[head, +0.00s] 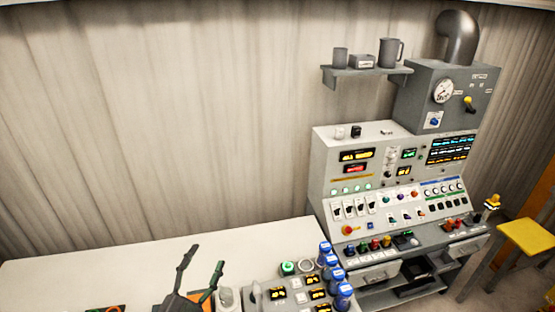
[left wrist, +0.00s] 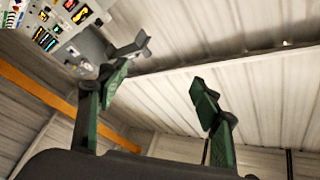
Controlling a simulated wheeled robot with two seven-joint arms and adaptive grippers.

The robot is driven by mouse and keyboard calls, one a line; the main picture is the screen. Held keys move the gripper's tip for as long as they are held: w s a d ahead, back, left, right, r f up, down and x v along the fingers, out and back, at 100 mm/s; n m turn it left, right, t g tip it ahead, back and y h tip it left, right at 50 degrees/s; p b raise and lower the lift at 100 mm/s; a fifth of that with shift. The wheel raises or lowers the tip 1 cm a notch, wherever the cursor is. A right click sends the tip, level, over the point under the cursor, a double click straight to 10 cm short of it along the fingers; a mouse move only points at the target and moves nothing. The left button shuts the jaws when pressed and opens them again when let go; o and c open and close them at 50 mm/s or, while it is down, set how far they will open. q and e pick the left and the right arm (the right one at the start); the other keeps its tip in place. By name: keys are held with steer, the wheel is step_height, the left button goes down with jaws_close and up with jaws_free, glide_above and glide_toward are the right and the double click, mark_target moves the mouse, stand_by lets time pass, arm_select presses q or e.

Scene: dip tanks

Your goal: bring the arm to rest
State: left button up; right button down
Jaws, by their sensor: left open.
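My left gripper (head: 203,262) shows at the bottom of the head view, over the white table. Its two dark fingers point up and stand apart, with nothing between them. In the left wrist view the same gripper (left wrist: 158,85) has its green-padded fingers wide apart and empty, with wall panels and the upper part of the room behind them. My right gripper is in neither view.
The white table (head: 150,262) bears a small control box (head: 262,290) with blue-capped cylinders (head: 330,262) on its right. A large grey console (head: 375,190) stands behind at right, under a shelf (head: 365,75) with mugs. A yellow stool (head: 525,237) stands far right.

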arm_select(q)
steer(key=s+a+f+n+g+y, duration=0.3)
steer(key=a+f+n+y, duration=0.2)
steer(key=a+f, duration=0.35)
steer(key=s+a+f+n+g+y, duration=0.3)
steer(key=a+f+n+y, duration=0.25)
steer(key=a+f, duration=0.3)
steer(key=s+d+f+n+g+h, duration=0.15)
steer(key=s+f+g, duration=0.35)
steer(key=s+f, duration=0.5)
steer(key=s+d+f+n+g+h, duration=0.15)
steer(key=s+f+g, duration=0.5)
steer(key=s, duration=0.65)
step_height(320, 180, down, 38)
steer(key=m+b, duration=0.1)
steer(key=b, duration=0.7)
steer(key=s+f+b, duration=0.3)
steer(key=s+f, duration=0.7)
steer(key=f, duration=0.2)
steer(key=s+f+g+b, duration=0.1)
steer(key=s+f+b, duration=0.2)
steer(key=s+f, duration=0.7)
step_height(320, 180, down, 3)
steer(key=shift+s+d+f+m+h, duration=0.1)
steer(key=shift+s+d+m+h, duration=0.05)
steer(key=shift+s+m+h, duration=0.25)
